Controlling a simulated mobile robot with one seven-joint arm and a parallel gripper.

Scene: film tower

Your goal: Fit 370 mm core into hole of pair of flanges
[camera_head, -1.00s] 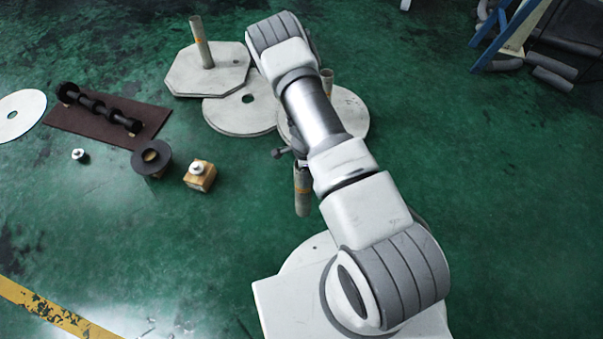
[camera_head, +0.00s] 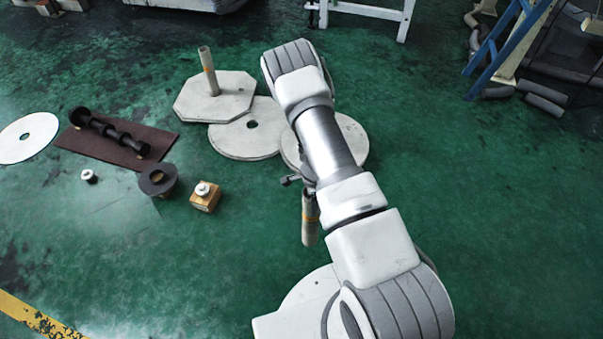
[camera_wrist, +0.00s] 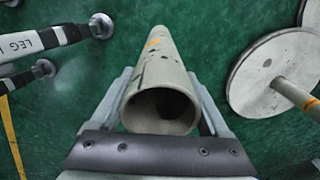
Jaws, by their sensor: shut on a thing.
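My gripper (camera_wrist: 160,76) is shut on a grey hollow core (camera_wrist: 168,65) with an orange mark; the core's open end faces the wrist camera. In the head view this core (camera_head: 310,218) hangs beside my arm, below the flanges, apart from them. A round flange with a bare centre hole (camera_head: 232,140) lies flat on the floor. An octagonal flange (camera_head: 190,105) behind it has a core (camera_head: 208,72) standing on it. Another round flange (camera_head: 350,140) is partly hidden behind my arm; the wrist view shows a round flange (camera_wrist: 250,80) with a core (camera_wrist: 297,95) standing in it.
A brown mat (camera_head: 90,145) carries a black shaft (camera_head: 110,130). A blue frame (camera_head: 492,45) stands back right.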

